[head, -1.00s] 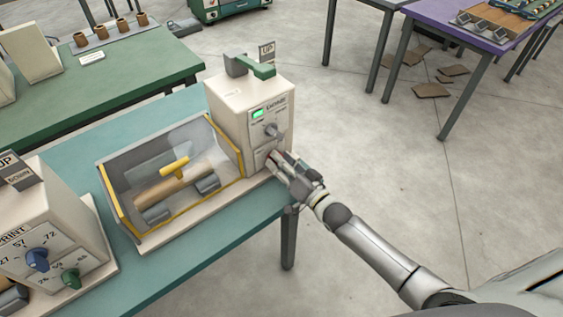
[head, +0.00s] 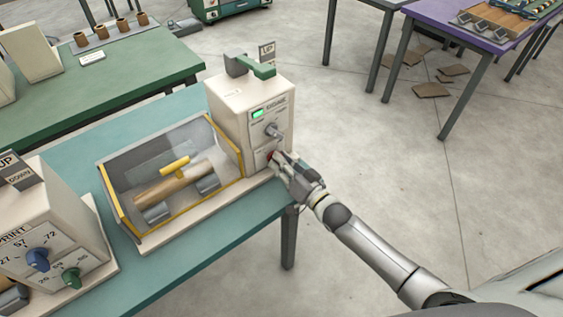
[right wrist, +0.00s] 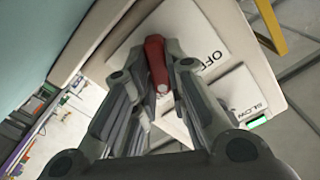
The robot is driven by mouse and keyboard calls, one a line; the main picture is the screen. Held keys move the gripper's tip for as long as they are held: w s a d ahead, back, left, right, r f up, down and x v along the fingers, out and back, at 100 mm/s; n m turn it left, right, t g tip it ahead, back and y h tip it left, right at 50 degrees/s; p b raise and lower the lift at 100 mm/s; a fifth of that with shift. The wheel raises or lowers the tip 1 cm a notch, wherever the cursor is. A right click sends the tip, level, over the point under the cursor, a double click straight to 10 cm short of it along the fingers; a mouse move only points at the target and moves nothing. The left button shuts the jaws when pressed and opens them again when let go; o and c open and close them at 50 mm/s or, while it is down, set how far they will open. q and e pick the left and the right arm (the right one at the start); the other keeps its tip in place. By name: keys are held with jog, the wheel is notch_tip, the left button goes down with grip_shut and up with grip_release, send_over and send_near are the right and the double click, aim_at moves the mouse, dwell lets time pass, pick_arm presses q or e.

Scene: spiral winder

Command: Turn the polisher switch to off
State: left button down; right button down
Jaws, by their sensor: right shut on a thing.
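The polisher (head: 228,105) is a cream box on the teal table with a clear yellow-edged cover beside it. Low on its front panel is a red switch (head: 271,155). In the right wrist view the red switch (right wrist: 157,62) is a lever on a pale plate marked OFF (right wrist: 205,50). My right gripper (head: 278,160) is at the panel from the right; in the wrist view its fingers (right wrist: 160,75) are shut on the lever from both sides. The fingers hide part of the plate, so other markings there cannot be read. My left gripper is not in view.
Above the switch are a grey knob (head: 272,130) and a lit green window (head: 257,113). A brown roller (head: 165,187) lies under the cover. Another box with blue and green knobs (head: 38,260) stands at left. Open floor (head: 400,190) lies right of the teal table.

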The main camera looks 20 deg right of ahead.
jog(key=n, duration=0.7)
jog(key=shift+s+a, duration=0.1)
jog(key=shift+a, duration=0.05)
jog(key=n, duration=0.3)
jog(key=shift+a+n, duration=0.1)
jog(key=shift+n, duration=0.2)
jog(key=shift+f+n+b, duration=0.1)
jog(key=shift+n+b, duration=0.3)
jog(key=shift+n, duration=1.3)
jog(key=c, duration=1.4)
grip_release()
jog(key=shift+c, duration=0.2)
jog(key=v, duration=1.2)
